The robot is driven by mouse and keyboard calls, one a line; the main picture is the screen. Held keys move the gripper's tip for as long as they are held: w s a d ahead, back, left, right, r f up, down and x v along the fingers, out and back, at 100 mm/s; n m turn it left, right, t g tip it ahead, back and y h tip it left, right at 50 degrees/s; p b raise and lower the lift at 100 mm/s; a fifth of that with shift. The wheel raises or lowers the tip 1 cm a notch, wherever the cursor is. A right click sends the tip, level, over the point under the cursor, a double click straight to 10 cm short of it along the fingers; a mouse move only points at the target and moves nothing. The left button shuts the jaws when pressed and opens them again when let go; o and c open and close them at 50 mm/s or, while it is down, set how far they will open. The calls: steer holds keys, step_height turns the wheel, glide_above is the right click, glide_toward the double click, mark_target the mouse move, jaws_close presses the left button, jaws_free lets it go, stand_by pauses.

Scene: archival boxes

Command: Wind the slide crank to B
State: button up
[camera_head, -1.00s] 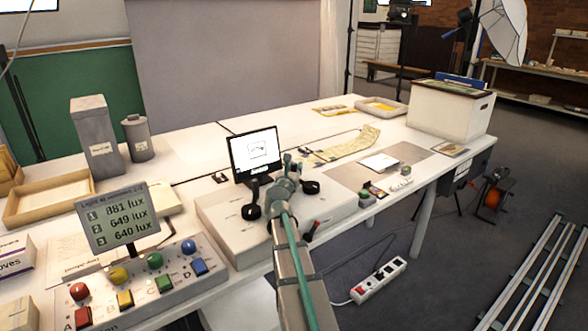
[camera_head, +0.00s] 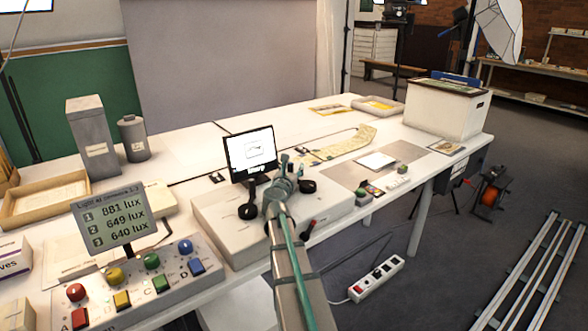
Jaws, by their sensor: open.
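My gripper (camera_head: 278,196) is at the end of my arm, over the low white box (camera_head: 222,212) on the table. Its black finger parts show spread on both sides of the arm's end, open, with nothing seen between them. My arm covers the middle of the box. A small handle with a red tip (camera_head: 312,223) stands at the box's front right, beside my arm. I cannot tell whether it is the slide crank. No B mark on the box can be read.
A button panel (camera_head: 150,278) with coloured knobs and lettered buttons is at the front left, under a lux display (camera_head: 110,214). A grey mat (camera_head: 343,174) with small items lies to the right. A white carton (camera_head: 445,110) stands at the table's far right. A power strip (camera_head: 377,278) lies on the floor.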

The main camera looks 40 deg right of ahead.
steer(key=v, duration=1.1)
steer(key=shift+s+a, duration=0.15)
steer(key=shift+s, duration=0.1)
